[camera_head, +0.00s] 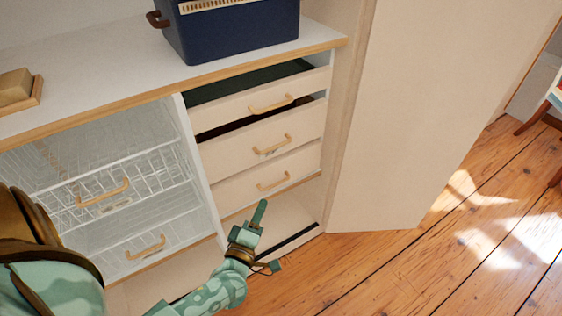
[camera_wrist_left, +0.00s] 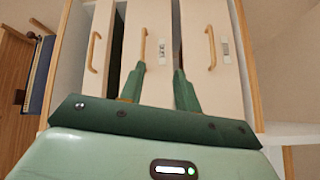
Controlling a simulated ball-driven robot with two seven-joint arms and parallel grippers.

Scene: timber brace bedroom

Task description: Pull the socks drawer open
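A stack of three pale drawers stands in the wardrobe, each with a tan bar handle. The top drawer (camera_head: 240,106) and middle drawer (camera_head: 302,127) stand partly out, with dark gaps above their fronts. The bottom drawer (camera_head: 233,190) looks shut. Small labels show on fronts in the left wrist view, too small to read, so I cannot tell which is the socks drawer. My left gripper (camera_head: 250,220) is open and empty, in front of the drawers. In the left wrist view its fingers (camera_wrist_left: 160,76) point at the middle drawer, one fingertip near the middle handle (camera_wrist_left: 143,45). My right gripper is not in view.
Wire baskets (camera_head: 150,190) with handles fill the bay left of the drawers. A navy bin (camera_head: 235,35) and a wooden block (camera_head: 15,90) sit on the top. A tall pale panel (camera_head: 400,120) stands right of the drawers. The wooden floor (camera_head: 400,275) at right is clear.

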